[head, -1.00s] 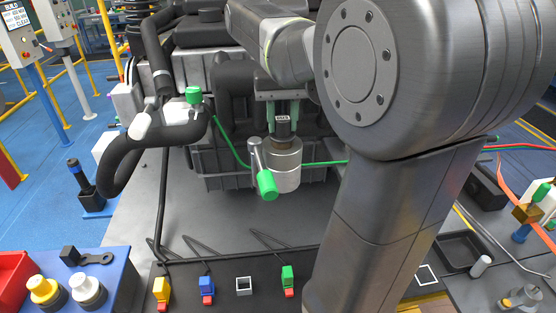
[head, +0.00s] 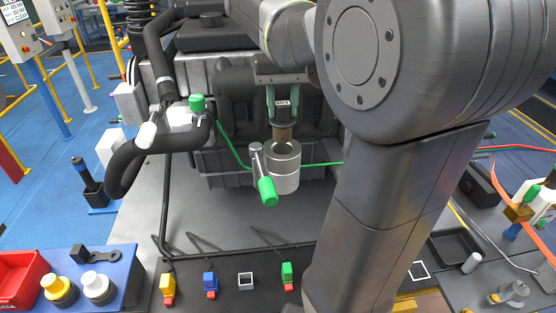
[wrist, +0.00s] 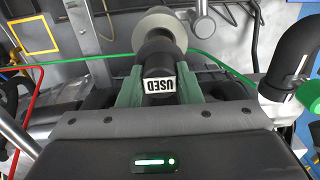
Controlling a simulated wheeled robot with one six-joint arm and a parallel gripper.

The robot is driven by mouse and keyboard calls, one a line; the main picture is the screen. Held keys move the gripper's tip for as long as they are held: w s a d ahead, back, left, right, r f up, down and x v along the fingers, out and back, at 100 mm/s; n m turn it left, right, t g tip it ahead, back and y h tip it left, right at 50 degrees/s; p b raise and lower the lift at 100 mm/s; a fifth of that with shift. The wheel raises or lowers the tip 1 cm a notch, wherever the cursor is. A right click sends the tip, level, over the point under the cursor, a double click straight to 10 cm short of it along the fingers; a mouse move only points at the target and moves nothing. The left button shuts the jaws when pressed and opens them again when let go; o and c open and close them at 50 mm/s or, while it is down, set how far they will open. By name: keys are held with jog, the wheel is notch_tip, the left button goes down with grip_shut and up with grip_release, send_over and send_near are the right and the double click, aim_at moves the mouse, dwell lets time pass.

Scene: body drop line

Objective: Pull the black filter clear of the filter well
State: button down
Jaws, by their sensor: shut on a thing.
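The black filter (head: 282,112) has a black top with a white USED label and a brown lower body. It stands upright over the filter well (head: 283,178), a grey cylinder with a dark round opening. The brown body's lower end meets the opening; I cannot tell how much of it is inside. My gripper (head: 283,98) is shut on the black top, with a green finger on each side. In the wrist view the filter (wrist: 158,62) sits between the fingers (wrist: 158,92), and the well's pale rim (wrist: 152,18) shows beyond it.
A lever with a green handle (head: 267,191) stands at the well's left side. A green line (head: 232,146) runs behind the well. A thick black hose (head: 128,165) bends at the left. Coloured connectors (head: 287,275) lie along the front ledge. Bare grey surface lies before the well.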

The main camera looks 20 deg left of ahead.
jog(key=shift+r, duration=1.65)
jog(key=shift+s, duration=0.15)
